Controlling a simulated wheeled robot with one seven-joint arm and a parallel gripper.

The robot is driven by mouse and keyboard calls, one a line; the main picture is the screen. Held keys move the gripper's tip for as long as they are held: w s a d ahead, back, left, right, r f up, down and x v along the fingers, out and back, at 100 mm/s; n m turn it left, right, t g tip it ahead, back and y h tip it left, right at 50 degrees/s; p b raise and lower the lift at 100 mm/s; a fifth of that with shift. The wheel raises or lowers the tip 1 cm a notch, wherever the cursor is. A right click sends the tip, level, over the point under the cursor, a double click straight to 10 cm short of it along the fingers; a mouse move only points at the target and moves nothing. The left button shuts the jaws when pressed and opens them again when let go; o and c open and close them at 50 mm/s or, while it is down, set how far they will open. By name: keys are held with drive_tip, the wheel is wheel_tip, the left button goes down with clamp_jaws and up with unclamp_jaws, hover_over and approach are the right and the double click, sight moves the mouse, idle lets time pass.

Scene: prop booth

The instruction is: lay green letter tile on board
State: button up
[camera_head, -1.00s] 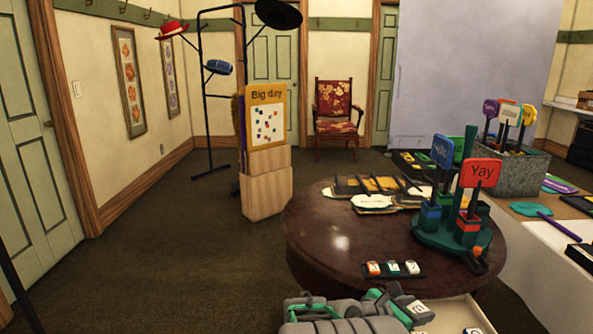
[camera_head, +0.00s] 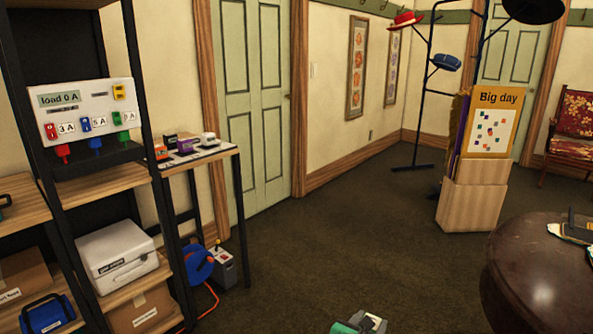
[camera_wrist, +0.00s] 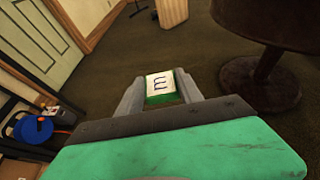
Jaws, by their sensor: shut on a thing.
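My gripper (camera_wrist: 160,97) is shut on a green letter tile (camera_wrist: 160,82). The tile has a white face with a dark letter, which looks like an m, and a green edge. It sits between the two grey fingers, above the dark floor. In the head view only the top of my gripper (camera_head: 358,325) shows at the bottom edge. A "Big day" panel (camera_head: 492,105) with small coloured squares stands upright in a wooden holder (camera_head: 468,205) at the right. I cannot tell whether this panel is the task's board.
A round dark table (camera_head: 535,270) is at the right; its pedestal shows in the wrist view (camera_wrist: 262,75). Shelves (camera_head: 90,190) and a narrow side table (camera_head: 205,158) stand at the left. A blue cable reel (camera_head: 197,263) is on the floor. The middle floor is open.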

drive_tip(key=w+a+r+n+y+p, duration=0.1)
drive_tip(key=r+p, duration=1.1)
drive_tip(key=r, duration=0.2)
drive_tip(key=w+a+r+n+t+y+p, duration=0.1)
drive_tip(key=a+r+n+y+p, duration=0.1)
drive_tip(key=r+p, duration=1.1)
wheel_tip(320, 180, up, 2)
drive_tip(key=shift+r+t, duration=0.15)
drive_tip(key=shift+t, duration=0.15)
